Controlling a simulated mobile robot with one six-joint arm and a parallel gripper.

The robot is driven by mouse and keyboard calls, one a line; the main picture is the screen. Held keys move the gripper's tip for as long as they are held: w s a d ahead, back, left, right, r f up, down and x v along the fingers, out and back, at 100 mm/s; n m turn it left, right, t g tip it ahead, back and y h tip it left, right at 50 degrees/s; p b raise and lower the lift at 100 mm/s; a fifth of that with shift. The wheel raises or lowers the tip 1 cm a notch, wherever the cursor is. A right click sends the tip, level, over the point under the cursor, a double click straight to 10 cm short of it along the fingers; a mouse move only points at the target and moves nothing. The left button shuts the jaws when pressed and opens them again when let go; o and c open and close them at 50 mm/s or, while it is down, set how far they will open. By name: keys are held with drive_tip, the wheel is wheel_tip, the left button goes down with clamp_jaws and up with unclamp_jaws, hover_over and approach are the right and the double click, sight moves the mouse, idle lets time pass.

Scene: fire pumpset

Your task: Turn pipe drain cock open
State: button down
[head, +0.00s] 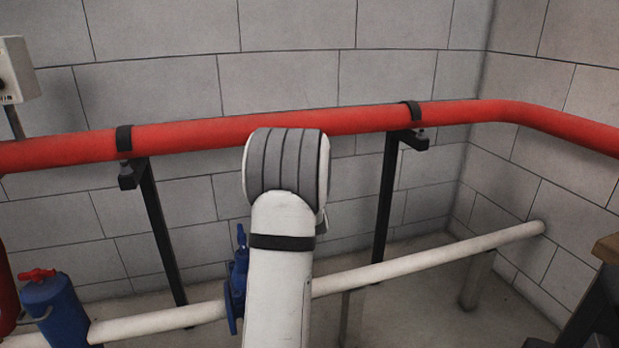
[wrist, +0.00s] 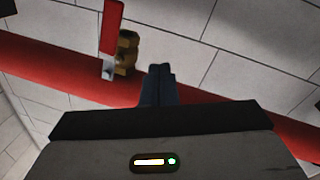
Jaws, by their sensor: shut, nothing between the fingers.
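The drain cock shows in the wrist view, with a brass body (wrist: 127,52) and a red lever handle (wrist: 113,25) pointing toward the top of the picture. A pale grey piece joins the lever at its lower end. The cock sits at the red pipe (wrist: 50,78). My gripper (wrist: 158,70) is shut and empty, just right of and below the brass body in the picture. I see a gap between them there, but cannot tell the depth. In the head view my arm hides the gripper, and I cannot see the cock.
In the head view the red pipe (head: 200,135) runs along the block wall on black brackets (head: 158,220). A white pipe (head: 430,258) runs lower down. A blue valve (head: 237,280) and a blue fitting with a red handle (head: 50,305) stand left of my arm.

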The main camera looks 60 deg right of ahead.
drive_tip(key=w+a+f+n+g+h+p, duration=0.1)
drive_tip(key=w+a+n+g+h+p, duration=0.1)
drive_tip(key=a+n+g+p, duration=0.65)
drive_tip(key=s+d+f+m+g+b, duration=0.1)
drive_tip(key=s+d+m+g+b, duration=0.1)
drive_tip(key=d+b, duration=0.5)
drive_tip(key=s+d, duration=0.1)
drive_tip(key=d, duration=0.3)
drive_tip(key=shift+f+g, duration=0.15)
drive_tip(key=shift+g, duration=0.2)
drive_tip(key=shift+m, duration=0.25)
drive_tip(key=shift+d+h, duration=0.1)
drive_tip(key=shift+h, duration=0.2)
